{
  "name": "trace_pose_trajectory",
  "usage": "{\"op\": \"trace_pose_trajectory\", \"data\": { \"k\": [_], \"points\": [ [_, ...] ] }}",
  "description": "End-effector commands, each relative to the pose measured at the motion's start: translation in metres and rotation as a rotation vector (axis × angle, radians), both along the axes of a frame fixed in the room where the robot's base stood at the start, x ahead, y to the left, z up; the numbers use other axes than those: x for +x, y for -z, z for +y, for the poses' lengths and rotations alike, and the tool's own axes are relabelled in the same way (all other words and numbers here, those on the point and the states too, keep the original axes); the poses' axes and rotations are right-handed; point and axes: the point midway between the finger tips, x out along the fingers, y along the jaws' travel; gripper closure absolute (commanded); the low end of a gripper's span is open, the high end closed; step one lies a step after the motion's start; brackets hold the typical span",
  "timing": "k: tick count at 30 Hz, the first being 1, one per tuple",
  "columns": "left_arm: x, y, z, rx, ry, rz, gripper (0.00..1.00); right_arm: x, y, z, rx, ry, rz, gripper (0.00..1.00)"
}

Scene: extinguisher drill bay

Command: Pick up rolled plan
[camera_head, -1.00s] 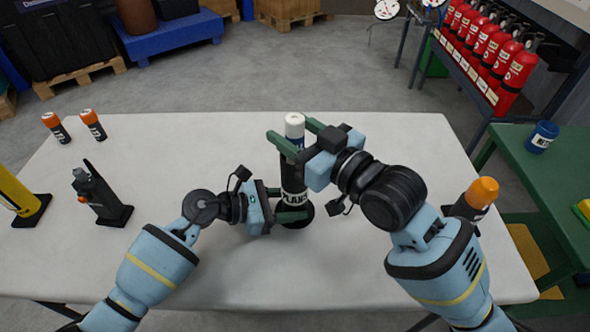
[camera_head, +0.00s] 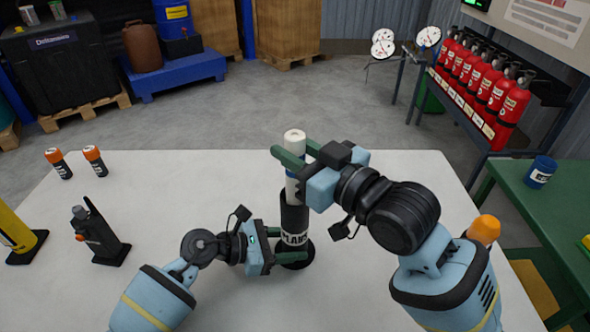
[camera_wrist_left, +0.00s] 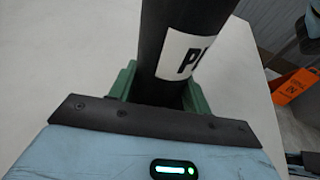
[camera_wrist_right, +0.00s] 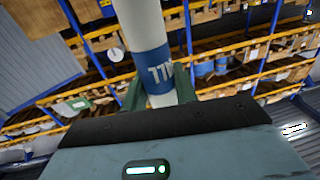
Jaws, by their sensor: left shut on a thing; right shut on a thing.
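The rolled plan (camera_head: 294,186) is a white roll with a blue band. It stands upright, its lower end hidden inside a black tube (camera_head: 293,216) marked "PLANS" on a round base on the table. My right gripper (camera_head: 296,160) is shut on the rolled plan above the tube's mouth. The right wrist view shows the roll (camera_wrist_right: 128,30) and its lettered blue band between the fingers. My left gripper (camera_head: 283,246) is shut around the lower part of the black tube, which also shows in the left wrist view (camera_wrist_left: 165,40).
The pale table (camera_head: 200,175) also holds two orange-capped canisters (camera_head: 94,160), a black handheld device (camera_head: 98,235) and a yellow object (camera_head: 12,232) at left. An orange-topped item (camera_head: 484,229) stands behind my right arm. A green bench (camera_head: 545,215) with a blue cup is at right.

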Motion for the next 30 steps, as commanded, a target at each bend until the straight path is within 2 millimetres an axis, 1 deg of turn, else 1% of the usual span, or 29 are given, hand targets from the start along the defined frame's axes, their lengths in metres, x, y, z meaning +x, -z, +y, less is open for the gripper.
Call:
{"op": "trace_pose_trajectory", "data": {
  "k": [1,3,6,9,12,20,26,30],
  "points": [
    [0.0,0.001,0.0,0.001,0.0,0.0,0.64,0.0,-0.012,0.0,0.002,-0.001,-0.005,1.0],
    [0.0,0.001,0.0,0.002,0.0,0.001,0.64,0.0,-0.025,0.0,0.001,0.0,-0.006,1.0],
    [0.0,0.001,0.0,0.002,0.0,0.001,0.64,0.0,-0.038,0.0,0.001,0.0,-0.004,1.0],
    [0.0,0.001,0.0,0.001,0.0,0.0,0.64,0.0,-0.047,0.0,0.001,0.0,-0.002,1.0],
    [0.0,0.001,0.0,0.001,0.0,0.0,0.64,0.0,-0.052,0.0,0.001,0.0,0.0,1.0],
    [0.0,-0.002,0.0,0.002,0.0,-0.002,0.64,0.0,-0.055,0.0,0.001,0.0,-0.001,1.0],
    [0.003,-0.015,0.0,0.0,0.0,-0.013,0.64,-0.001,-0.067,0.0,0.001,0.0,-0.012,1.0],
    [0.005,-0.031,0.0,-0.001,-0.001,-0.027,0.64,-0.003,-0.082,0.0,0.001,0.0,-0.025,1.0]
  ]
}}
